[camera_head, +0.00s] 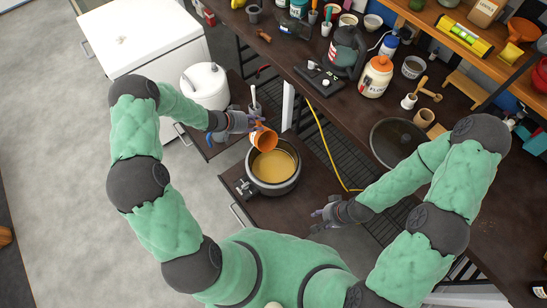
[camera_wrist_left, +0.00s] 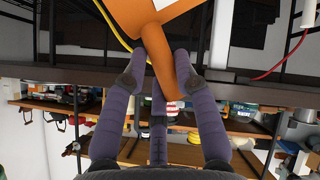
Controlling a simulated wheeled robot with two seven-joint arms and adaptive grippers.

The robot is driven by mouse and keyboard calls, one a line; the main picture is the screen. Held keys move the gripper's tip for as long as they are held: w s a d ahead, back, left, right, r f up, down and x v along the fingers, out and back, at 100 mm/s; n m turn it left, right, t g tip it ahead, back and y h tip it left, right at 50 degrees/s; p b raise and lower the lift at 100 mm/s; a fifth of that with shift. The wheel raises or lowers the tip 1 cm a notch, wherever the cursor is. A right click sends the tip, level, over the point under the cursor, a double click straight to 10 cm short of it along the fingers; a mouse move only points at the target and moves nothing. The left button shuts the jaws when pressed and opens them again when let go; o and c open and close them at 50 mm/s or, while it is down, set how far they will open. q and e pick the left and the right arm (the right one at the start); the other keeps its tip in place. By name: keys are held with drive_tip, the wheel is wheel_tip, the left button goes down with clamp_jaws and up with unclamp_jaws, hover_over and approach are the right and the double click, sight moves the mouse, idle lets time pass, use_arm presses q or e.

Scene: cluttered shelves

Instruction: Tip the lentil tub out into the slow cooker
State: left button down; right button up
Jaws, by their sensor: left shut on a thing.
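The orange lentil tub (camera_head: 264,138) is tilted over the slow cooker (camera_head: 248,184), its mouth facing down toward the pot. My left gripper (camera_head: 254,124) is shut on the tub at its upper left side. In the left wrist view the orange tub (camera_wrist_left: 147,18) fills the top, and its handle sits between the fingers of my left gripper (camera_wrist_left: 161,78). The slow cooker is open and holds a yellow-brown content. I cannot make out separate lentils or a falling stream. My right gripper (camera_head: 318,215) is empty, right of and below the cooker, its fingers spread apart.
A white lidded canister (camera_head: 205,87) stands behind my left wrist. A round dark lid (camera_head: 398,143) lies on the dark counter at right. A yellow cord (camera_head: 325,145) runs right of the cooker.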

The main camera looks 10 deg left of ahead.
use_arm(q)
drive_tip(key=shift+w+a+r+p, duration=0.15)
drive_tip(key=shift+a+r+p, duration=0.05)
drive_tip(key=shift+p, duration=0.55)
drive_tip(key=shift+w+a+n+g+h+p, duration=0.3)
drive_tip(key=shift+w+a+h+p, duration=0.1)
drive_tip(key=shift+p, duration=0.4)
drive_tip(key=shift+w+a+f+h, duration=0.15)
drive_tip(key=shift+a+f+h, duration=0.15)
drive_tip(key=shift+f, duration=0.25)
drive_tip(key=shift+w+a+f+n+g+h+b, duration=0.3)
drive_tip(key=shift+f+n+b, duration=0.1)
drive_tip(key=shift+f+b, duration=0.1)
drive_tip(key=shift+w+a+f+b, duration=0.1)
drive_tip(key=shift+w+a+b, duration=0.15)
drive_tip(key=shift+a+b, duration=0.15)
drive_tip(key=w+a+f+n+g+h+b, duration=0.2)
drive_tip(key=w+a+f+n+h+b, duration=0.3)
drive_tip(key=b, duration=1.4)
drive_tip(key=shift+w+a+f+h+b, duration=0.35)
drive_tip(key=shift+w+a+f, duration=0.25)
drive_tip(key=shift+a+f, duration=0.6)
